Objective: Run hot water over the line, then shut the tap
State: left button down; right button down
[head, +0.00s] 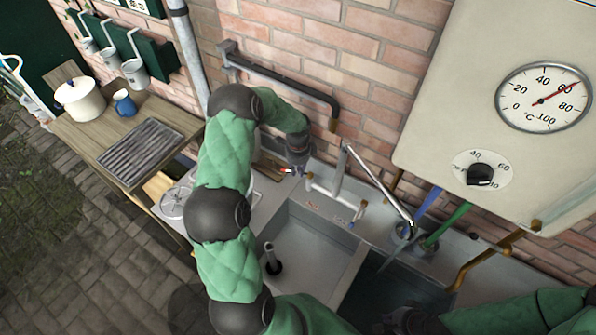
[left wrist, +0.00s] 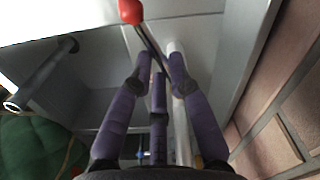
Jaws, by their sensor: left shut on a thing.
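The tap stands against the wall behind the sink, and its long metal spout (head: 376,186) slants down to the right. In the head view a red-tipped lever (head: 285,170) is at its left end and a blue-marked handle (head: 359,212) at its right. My left gripper (head: 298,170) is at the left end. In the left wrist view its purple fingers (left wrist: 159,85) are closed around the thin rod below the red knob (left wrist: 130,11).
The sink (head: 312,246) has an upright pipe (head: 270,254) in its left basin. A brass pipe (head: 487,257) crosses at right. A wooden table (head: 85,136) stands left.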

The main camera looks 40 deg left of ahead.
pick_arm(q)
jog(key=shift+w+a+m, duration=0.1)
jog(key=shift+w+m, duration=0.2)
jog(key=shift+m, duration=0.2)
jog(key=c, duration=1.2)
grip_release()
jog(key=shift+o, duration=0.2)
jog(key=shift+r, duration=0.1)
notch_tip(320, 180, up, 12)
